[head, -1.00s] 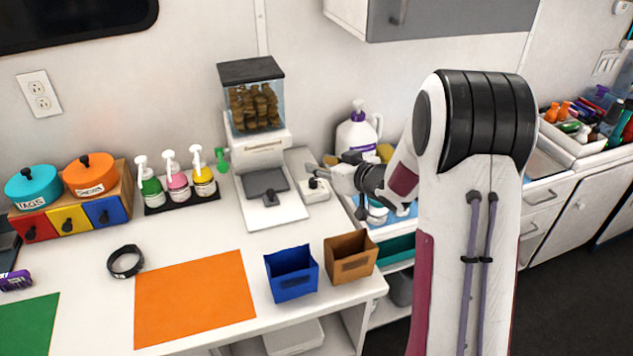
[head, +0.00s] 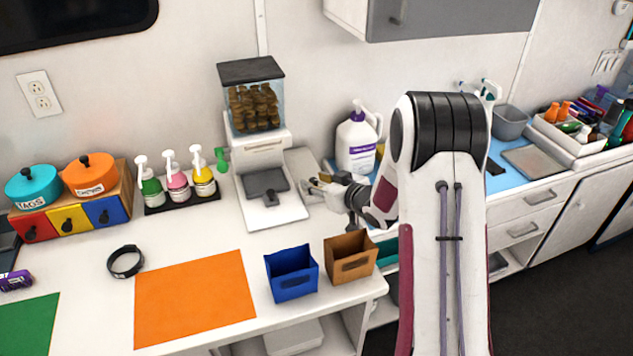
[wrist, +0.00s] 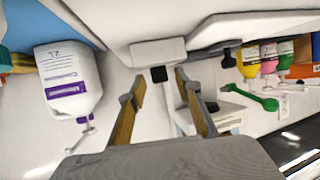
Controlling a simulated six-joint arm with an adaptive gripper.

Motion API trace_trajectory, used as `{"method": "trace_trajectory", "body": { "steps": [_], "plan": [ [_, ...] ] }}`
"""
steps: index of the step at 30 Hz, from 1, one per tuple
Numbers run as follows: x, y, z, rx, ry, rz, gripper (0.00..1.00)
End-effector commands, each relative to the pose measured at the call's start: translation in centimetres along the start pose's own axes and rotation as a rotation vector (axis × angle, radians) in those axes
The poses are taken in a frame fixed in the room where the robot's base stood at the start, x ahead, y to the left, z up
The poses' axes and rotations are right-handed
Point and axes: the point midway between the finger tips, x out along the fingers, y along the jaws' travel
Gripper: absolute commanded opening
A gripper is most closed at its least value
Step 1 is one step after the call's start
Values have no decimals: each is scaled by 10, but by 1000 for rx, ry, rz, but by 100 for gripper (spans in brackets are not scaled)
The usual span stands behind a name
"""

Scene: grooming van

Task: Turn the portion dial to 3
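The portion dial is a small black knob (wrist: 159,74) on a white box (wrist: 150,50), seen in the wrist view just beyond and between my fingertips. I cannot see a clear touch, and no number or mark is readable. My gripper (head: 310,185) is open, with its two fingers apart on either side of the knob's line in the wrist view (wrist: 157,88). In the head view my gripper hides the knob and most of its box. The treat dispenser (head: 262,155), with a clear hopper of brown treats, stands just left of my gripper.
A white jug with a purple label (head: 356,140) stands behind my gripper, close to the wrist. Pump bottles (head: 178,180) stand left of the dispenser. A blue bin (head: 291,275) and a brown bin (head: 350,260) stand at the front edge. The orange mat (head: 195,297) is bare.

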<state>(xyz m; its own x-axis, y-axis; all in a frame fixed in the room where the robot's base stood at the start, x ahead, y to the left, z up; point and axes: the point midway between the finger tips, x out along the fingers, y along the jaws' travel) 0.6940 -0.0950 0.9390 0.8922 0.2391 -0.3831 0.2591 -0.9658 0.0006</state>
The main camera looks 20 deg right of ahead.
Motion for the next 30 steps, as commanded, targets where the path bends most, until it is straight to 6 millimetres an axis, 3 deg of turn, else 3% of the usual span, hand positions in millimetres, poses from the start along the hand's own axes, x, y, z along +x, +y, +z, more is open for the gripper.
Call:
{"method": "trace_trajectory", "body": {
  "steps": [10,14,30],
  "plan": [
    [2,0,0,1,0,0,33],
    [2,0,0,1,0,0,0],
    [3,1,-2,-21,4,-52,0]
  ]
}}
